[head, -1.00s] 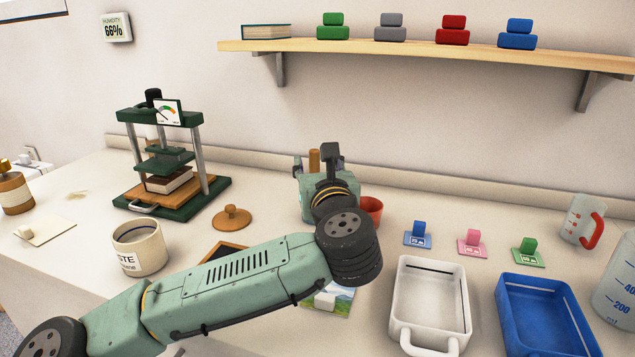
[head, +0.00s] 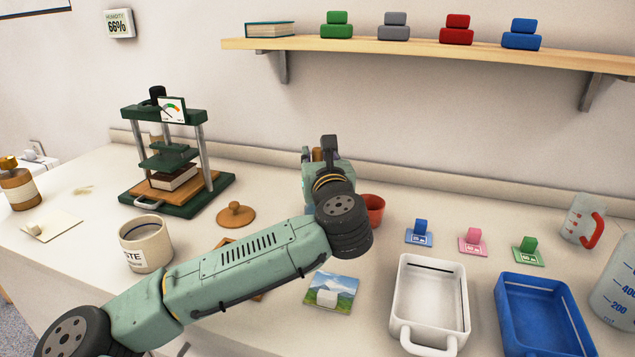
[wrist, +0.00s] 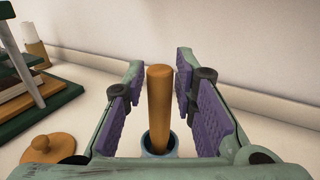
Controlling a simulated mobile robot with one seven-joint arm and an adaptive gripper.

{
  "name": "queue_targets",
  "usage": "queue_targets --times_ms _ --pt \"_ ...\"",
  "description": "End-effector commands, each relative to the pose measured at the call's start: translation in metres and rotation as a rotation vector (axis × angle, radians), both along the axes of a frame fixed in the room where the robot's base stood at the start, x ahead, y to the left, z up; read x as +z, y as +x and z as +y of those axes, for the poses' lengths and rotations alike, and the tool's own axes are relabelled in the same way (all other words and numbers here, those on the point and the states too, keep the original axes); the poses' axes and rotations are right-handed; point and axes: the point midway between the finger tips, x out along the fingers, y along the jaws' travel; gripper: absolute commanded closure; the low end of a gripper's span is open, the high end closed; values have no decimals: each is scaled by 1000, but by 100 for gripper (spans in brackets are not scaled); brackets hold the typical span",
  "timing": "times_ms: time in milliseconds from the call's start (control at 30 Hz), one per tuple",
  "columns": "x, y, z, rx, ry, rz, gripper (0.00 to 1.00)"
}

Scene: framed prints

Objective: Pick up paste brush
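The paste brush seems to be the upright wooden handle (wrist: 160,100) in the wrist view. Its lower end stands in a small cup with a blue-grey rim (wrist: 158,145); the bristles are hidden. My gripper (wrist: 163,95) is open, with one purple-padded finger on each side of the handle and gaps on both sides. In the head view the handle's top (head: 317,154) shows as a small brown piece between the fingers of my gripper (head: 318,152), and my wrist hides the cup.
A red pot (head: 373,209) stands close to the right of my wrist. A wooden knobbed lid (head: 235,216), a paste pot (head: 145,246) and a green press (head: 172,165) are to the left. White (head: 404,300) and blue (head: 510,300) trays lie front right. A shelf (head: 400,50) hangs above.

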Motion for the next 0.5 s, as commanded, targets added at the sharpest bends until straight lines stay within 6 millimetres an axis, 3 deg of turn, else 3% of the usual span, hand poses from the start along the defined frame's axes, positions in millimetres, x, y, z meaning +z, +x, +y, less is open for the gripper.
queue_targets --times_ms 333,500 --pt "0 0 0 0 0 0 100" --pt "0 0 0 0 0 0 100"
